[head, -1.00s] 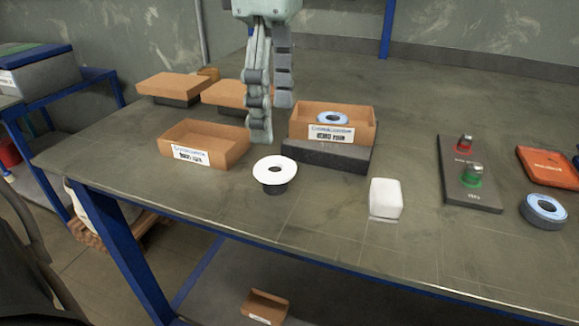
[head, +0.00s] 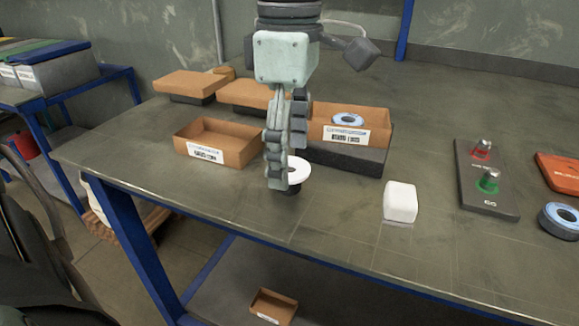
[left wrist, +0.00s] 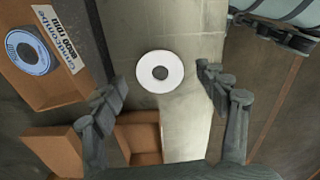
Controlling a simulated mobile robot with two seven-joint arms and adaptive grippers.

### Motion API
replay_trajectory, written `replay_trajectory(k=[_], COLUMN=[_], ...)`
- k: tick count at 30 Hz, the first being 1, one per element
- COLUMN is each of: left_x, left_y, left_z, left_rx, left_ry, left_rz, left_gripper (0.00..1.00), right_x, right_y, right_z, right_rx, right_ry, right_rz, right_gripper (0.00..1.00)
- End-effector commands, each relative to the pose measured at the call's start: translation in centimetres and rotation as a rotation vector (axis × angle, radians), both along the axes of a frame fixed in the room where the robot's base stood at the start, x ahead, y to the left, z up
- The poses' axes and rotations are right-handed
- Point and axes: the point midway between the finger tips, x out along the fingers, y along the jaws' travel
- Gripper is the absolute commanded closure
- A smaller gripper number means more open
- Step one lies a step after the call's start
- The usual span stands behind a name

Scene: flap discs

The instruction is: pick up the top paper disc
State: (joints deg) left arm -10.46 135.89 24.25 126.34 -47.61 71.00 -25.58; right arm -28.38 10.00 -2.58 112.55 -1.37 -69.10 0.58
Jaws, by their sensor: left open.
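The white paper disc (head: 299,171) is a flat ring with a dark centre hole, lying on a small dark round support on the table. In the left wrist view the disc (left wrist: 146,72) lies between the fingertips, seen from above. My left gripper (head: 278,184) points down over it, and its near finger hides the disc's left part in the head view. In the left wrist view my left gripper (left wrist: 162,74) has its fingers spread, with gaps to both sides of the disc. It is open and empty. My right gripper does not show.
An open cardboard box (head: 218,145) stands left of the gripper. Another box (head: 378,136) with a blue-ringed disc (head: 348,119) sits on a dark block behind right. The table's front edge is near.

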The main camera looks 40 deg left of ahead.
Motion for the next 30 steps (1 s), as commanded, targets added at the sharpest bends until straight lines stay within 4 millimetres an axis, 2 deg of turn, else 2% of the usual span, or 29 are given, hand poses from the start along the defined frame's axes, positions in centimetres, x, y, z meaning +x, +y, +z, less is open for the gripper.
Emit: replay_trajectory(k=[20, 28, 30], left_x=[0.01, 0.0, 0.0], left_y=[-0.01, -0.01, -0.01], left_z=[-0.37, -0.38, -0.38], left_rx=[-0.001, -0.001, 0.0], left_ry=[0.0, 0.0, 0.0], left_rz=[0.0, 0.0, 0.0], left_gripper=[0.26, 0.59, 0.59], right_x=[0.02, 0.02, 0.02], right_y=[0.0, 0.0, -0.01], right_z=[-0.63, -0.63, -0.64], right_rx=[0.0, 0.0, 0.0], right_ry=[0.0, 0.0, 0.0], right_rz=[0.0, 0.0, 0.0], right_gripper=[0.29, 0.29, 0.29])
